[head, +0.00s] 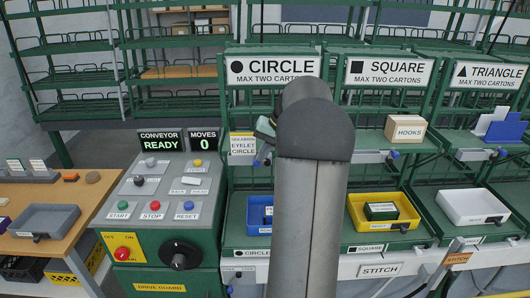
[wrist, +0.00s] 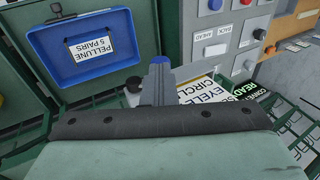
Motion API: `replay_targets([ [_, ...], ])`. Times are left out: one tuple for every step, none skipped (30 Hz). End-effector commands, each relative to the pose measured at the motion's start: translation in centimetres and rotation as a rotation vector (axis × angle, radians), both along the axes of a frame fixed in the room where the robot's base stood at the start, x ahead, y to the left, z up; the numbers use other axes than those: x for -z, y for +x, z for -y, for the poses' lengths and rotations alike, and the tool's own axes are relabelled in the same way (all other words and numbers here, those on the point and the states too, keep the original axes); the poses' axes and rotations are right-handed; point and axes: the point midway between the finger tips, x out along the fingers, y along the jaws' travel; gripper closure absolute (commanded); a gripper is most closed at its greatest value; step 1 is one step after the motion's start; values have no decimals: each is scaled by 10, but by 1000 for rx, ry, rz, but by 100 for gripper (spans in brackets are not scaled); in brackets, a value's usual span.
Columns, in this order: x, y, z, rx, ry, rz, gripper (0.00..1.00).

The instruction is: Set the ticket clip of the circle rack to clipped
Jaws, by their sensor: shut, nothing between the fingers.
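The circle rack (head: 272,67) stands at centre, partly hidden by my arm. Its ticket (head: 243,148), reading eyelet circle, hangs at the left post. It also shows upside down in the wrist view (wrist: 196,94). A small clip lever with a blue end (head: 265,156) sits just right of the ticket. In the wrist view a blue end (wrist: 160,59) shows at the tip of my gripper (wrist: 158,70), whose narrow grey fingers are together. I cannot tell whether they touch, or whether the clip is clipped. In the head view my arm hides most of the gripper.
A blue bin (head: 257,212) is on the lower circle shelf, close to my gripper in the wrist view (wrist: 52,58). The control panel (head: 165,190) stands left. The square rack (head: 390,71), with a hooks carton (head: 405,130) and yellow bin (head: 412,222), is right.

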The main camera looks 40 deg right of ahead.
Motion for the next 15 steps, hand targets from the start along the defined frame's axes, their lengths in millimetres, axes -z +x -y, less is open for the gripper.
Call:
replay_targets([
  [7,3,-7,-12,16,-6,100],
  [7,3,-7,-12,17,-5,100],
  [7,3,-7,-12,18,-6,100],
  [7,3,-6,-12,19,-7,100],
  [7,2,-6,-12,19,-7,100],
  [8,1,-5,-12,19,-8,100],
  [8,0,-4,-12,20,-8,100],
  [8,-1,-3,-12,20,-8,100],
  [8,-2,-1,-12,21,-9,100],
  [8,-4,0,-13,20,-10,100],
  [8,-5,1,-13,20,-10,100],
  [8,-6,3,-13,19,-10,100],
  [8,-7,4,-12,19,-11,100],
  [8,-8,5,-12,19,-11,100],
  [8,-9,6,-12,19,-11,100],
])
